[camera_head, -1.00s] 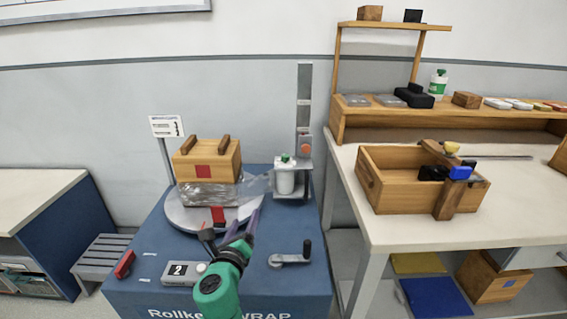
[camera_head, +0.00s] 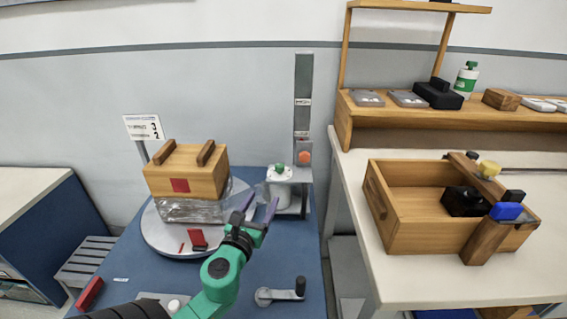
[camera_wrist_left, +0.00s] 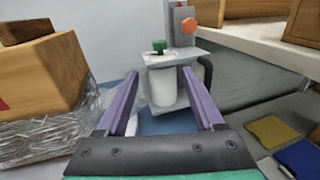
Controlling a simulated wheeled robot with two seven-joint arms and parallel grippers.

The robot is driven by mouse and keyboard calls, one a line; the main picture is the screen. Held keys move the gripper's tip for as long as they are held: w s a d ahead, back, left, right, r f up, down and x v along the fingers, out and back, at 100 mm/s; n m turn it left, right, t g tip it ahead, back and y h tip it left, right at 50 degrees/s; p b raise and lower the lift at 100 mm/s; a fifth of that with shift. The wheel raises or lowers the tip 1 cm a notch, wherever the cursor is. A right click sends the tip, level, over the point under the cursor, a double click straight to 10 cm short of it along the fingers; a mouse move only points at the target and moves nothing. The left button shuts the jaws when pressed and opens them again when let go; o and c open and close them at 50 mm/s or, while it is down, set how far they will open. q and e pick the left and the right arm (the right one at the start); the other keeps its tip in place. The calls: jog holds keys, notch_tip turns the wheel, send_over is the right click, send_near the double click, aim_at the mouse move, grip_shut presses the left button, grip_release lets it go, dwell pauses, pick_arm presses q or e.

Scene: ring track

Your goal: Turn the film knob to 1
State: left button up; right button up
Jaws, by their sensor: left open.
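The film knob (camera_head: 279,167) is small and green and sits on top of the white film roll (camera_head: 279,186) at the carriage on the grey mast. It shows in the left wrist view (camera_wrist_left: 159,46), above the roll (camera_wrist_left: 163,90). Which mark it points to is too small to read. My left gripper (camera_head: 260,196) is open and empty, its purple fingers reaching towards the roll from the front. In the left wrist view its fingertips (camera_wrist_left: 160,74) lie on either side of the roll in the picture, below the knob; contact cannot be told. My right gripper is out of view.
A wooden crate (camera_head: 187,172), its lower part wrapped in film, stands on the round turntable (camera_head: 160,234) to the left. A sign (camera_head: 143,127) shows 3 and 2. A crank (camera_head: 281,292) lies in front. The white bench (camera_head: 350,210) stands close on the right.

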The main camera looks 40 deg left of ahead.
pick_arm(q)
jog(key=p, duration=0.1)
send_near(278, 170)
jog(key=w, duration=0.1)
jog(key=x, duration=0.8)
jog(key=shift+w+a, duration=0.1)
jog(key=shift+a, duration=0.1)
grip_shut()
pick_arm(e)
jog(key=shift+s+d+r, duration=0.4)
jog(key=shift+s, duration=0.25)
